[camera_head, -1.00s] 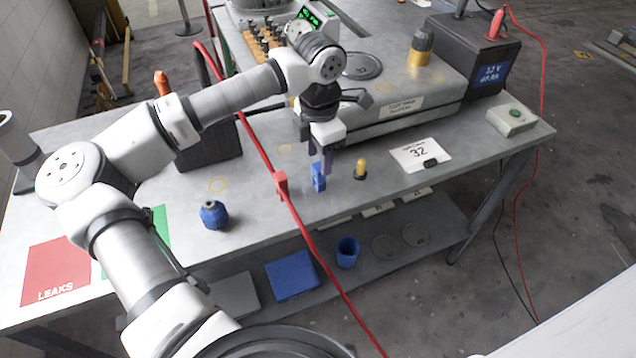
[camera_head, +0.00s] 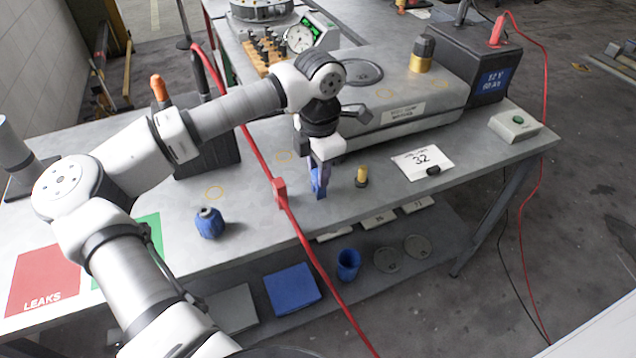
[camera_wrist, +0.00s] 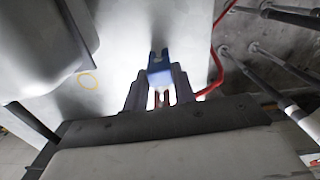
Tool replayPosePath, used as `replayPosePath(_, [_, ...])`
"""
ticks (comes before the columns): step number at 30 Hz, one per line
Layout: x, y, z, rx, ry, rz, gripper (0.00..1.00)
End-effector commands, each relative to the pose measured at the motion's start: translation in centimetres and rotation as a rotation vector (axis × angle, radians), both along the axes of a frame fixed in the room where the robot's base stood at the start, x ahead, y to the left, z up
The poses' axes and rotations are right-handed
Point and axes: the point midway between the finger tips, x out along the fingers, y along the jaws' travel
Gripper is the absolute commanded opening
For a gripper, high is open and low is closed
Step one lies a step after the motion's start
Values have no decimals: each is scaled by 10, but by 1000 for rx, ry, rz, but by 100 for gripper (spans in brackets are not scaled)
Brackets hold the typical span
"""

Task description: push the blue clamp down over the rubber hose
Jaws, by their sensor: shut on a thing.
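The blue clamp (camera_head: 320,184) is upright at the bench's front middle, a little right of the red hose (camera_head: 256,146). It also shows in the wrist view (camera_wrist: 160,68), with a forked end pointing away from me. My gripper (camera_head: 324,180) reaches down from above and is shut on the clamp; its fingertips also show in the wrist view (camera_wrist: 160,88). The hose runs diagonally over the bench and past its front edge, and passes right of the clamp in the wrist view (camera_wrist: 217,65). The clamp and hose look apart. Whether the clamp touches the bench is unclear.
A red block (camera_head: 280,192) sits on the hose, just left of the clamp. A yellow-topped peg (camera_head: 362,176) stands close right. A blue bottle-like part (camera_head: 209,222) lies left. A grey machine housing (camera_head: 400,95) stands behind my gripper. The bench's front edge is near.

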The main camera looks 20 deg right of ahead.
Motion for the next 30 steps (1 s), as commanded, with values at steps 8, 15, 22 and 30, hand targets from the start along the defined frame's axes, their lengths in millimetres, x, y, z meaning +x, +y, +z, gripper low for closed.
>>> replayPosePath(8, [0, 0, 25, 0, -2, 0, 8])
replayPosePath(15, [0, 0, 44, 0, -2, 0, 8])
replayPosePath(22, [0, 0, 63, 0, -2, 0, 8])
replayPosePath(30, [0, 0, 83, -1, -1, 0, 8])
